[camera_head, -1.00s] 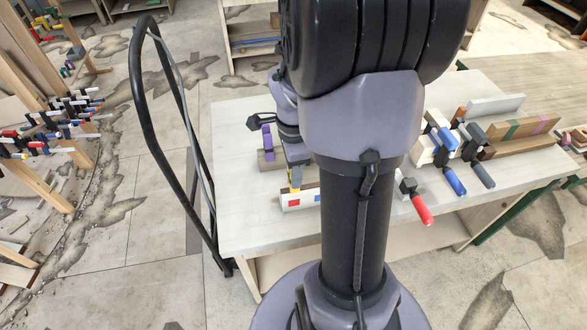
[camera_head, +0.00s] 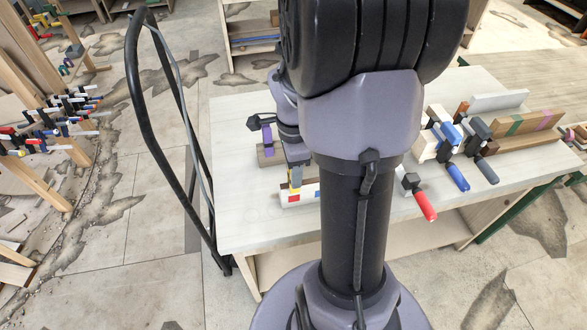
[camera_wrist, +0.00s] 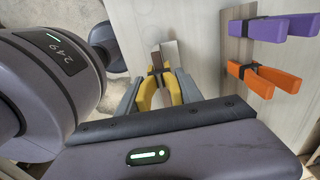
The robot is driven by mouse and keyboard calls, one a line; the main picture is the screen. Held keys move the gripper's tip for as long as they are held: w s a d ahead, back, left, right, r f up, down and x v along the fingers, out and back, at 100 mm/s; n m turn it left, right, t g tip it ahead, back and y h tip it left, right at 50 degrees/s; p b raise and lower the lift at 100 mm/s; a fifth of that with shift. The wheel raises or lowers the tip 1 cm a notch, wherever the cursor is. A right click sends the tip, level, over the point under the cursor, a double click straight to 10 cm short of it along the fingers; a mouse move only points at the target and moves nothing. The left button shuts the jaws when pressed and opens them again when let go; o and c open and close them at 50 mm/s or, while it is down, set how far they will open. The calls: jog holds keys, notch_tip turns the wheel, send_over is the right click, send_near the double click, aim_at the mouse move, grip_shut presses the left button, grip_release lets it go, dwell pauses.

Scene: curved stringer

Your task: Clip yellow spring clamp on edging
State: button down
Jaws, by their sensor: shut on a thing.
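My gripper (camera_wrist: 160,95) is shut on the yellow spring clamp (camera_wrist: 158,88) in the wrist view. The clamp's two arms sit between my grey fingers, its far end pointing at a narrow piece with a brown strip and a pale side (camera_wrist: 170,54), probably the edging. In the head view the yellow clamp (camera_head: 295,180) is low over the front of a pale block with coloured patches (camera_head: 310,195) near the table's front edge. The clamp overlaps the block there; I cannot tell whether its jaws grip it. My arm hides part of the block.
A purple clamp (camera_wrist: 273,27) and an orange clamp (camera_wrist: 265,77) stand to the right in the wrist view. Bar clamps (camera_head: 455,150) and boards (camera_head: 520,130) lie on the table's right side. A black hoop-shaped frame (camera_head: 150,130) stands left of the table (camera_head: 240,210).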

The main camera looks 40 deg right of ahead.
jog(key=shift+f+b, duration=0.45)
jog(key=shift+f, duration=0.05)
jog(key=shift+f, duration=0.1)
jog(key=shift+f+b, duration=0.45)
jog(key=shift+b, duration=0.15)
jog(key=c, duration=0.7)
grip_release()
jog(key=shift+r, duration=0.15)
